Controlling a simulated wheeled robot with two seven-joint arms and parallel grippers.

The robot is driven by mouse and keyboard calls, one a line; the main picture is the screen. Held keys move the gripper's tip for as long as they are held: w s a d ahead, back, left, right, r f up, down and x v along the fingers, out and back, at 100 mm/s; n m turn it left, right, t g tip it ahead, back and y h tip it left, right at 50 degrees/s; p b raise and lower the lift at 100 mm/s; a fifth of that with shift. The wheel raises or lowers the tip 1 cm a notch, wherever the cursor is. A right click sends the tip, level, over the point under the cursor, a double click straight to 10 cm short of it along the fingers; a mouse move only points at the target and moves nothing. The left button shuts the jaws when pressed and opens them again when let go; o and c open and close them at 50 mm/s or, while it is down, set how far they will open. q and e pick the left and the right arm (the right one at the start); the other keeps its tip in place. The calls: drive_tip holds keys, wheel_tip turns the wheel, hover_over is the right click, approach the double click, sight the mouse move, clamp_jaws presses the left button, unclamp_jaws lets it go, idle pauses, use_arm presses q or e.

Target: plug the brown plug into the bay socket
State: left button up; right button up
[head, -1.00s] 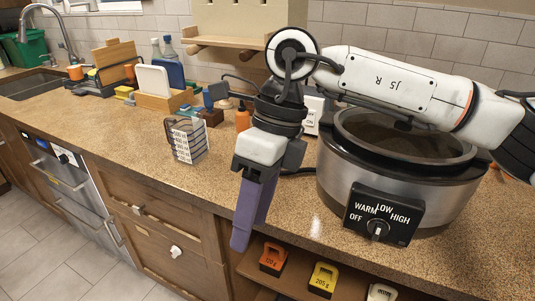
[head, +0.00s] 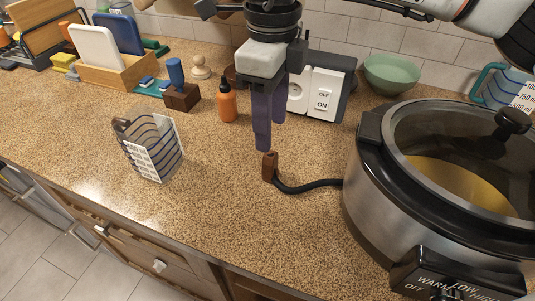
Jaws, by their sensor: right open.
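The brown plug (head: 269,167) stands on the speckled counter at the end of a black cord (head: 308,187) from the slow cooker. My right gripper (head: 270,136) points down, just behind and above the plug, with its purple fingers apart and nothing between them. One fingertip shows close to the plug's top; I cannot tell whether it touches. My left gripper is out of view.
The slow cooker (head: 365,190) fills the right side. An orange bottle (head: 227,103) stands left of my right gripper. A green bowl (head: 392,74) is behind. The counter before the plug is clear.

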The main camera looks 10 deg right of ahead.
sight(271, 154)
drive_tip(key=shift+s+f, duration=0.1)
drive_tip(key=shift+f, duration=0.8)
drive_tip(key=f, duration=0.1)
drive_tip(key=f+p, duration=0.1)
drive_tip(key=f, duration=0.2)
drive_tip(key=shift+s+a+f, duration=0.1)
drive_tip(key=shift+s, duration=0.25)
drive_tip(key=shift+f, duration=0.6)
drive_tip(key=c, duration=1)
clamp_jaws()
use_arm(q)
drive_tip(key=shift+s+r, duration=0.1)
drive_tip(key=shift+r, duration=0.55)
use_arm(e)
drive_tip(key=shift+r, duration=0.1)
